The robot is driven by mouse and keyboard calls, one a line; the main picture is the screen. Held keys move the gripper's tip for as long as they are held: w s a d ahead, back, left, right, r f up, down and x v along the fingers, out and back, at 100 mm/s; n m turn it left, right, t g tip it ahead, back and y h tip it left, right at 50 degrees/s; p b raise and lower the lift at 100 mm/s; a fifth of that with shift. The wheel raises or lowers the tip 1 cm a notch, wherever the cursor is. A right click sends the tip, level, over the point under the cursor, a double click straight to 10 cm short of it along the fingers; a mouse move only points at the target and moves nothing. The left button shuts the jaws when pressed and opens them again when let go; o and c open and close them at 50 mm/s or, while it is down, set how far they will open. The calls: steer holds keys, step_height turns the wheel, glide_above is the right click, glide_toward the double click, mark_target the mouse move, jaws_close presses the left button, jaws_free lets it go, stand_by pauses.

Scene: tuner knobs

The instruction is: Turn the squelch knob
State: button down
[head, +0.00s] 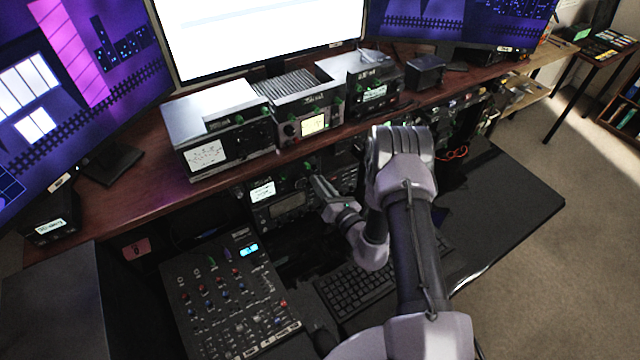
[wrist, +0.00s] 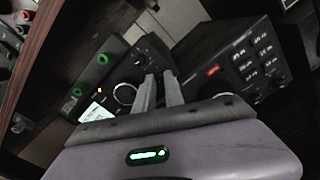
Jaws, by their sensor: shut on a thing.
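In the wrist view, the two grey fingers of my gripper (wrist: 160,78) reach to the front of a black radio (wrist: 105,70) with a small lit screen, a large ringed dial and green knobs. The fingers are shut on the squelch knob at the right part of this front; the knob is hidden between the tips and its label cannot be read. In the head view, my gripper (head: 318,184) points at the lower shelf, by the radio (head: 280,208) under the wooden desk top.
A second black unit (wrist: 240,65) with rows of buttons stands close right of the fingers in the wrist view. In the head view, the wooden shelf (head: 130,205) with more radios overhangs. A mixer (head: 225,300) and keyboard (head: 365,285) lie below.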

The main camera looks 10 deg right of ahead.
steer(key=shift+m, duration=0.5)
steer(key=c, duration=1.4)
jaws_free()
steer(key=shift+c, duration=0.2)
steer(key=shift+s, duration=0.1)
steer(key=p+v, duration=0.1)
steer(key=v, duration=1.6)
steer(key=shift+s, duration=0.1)
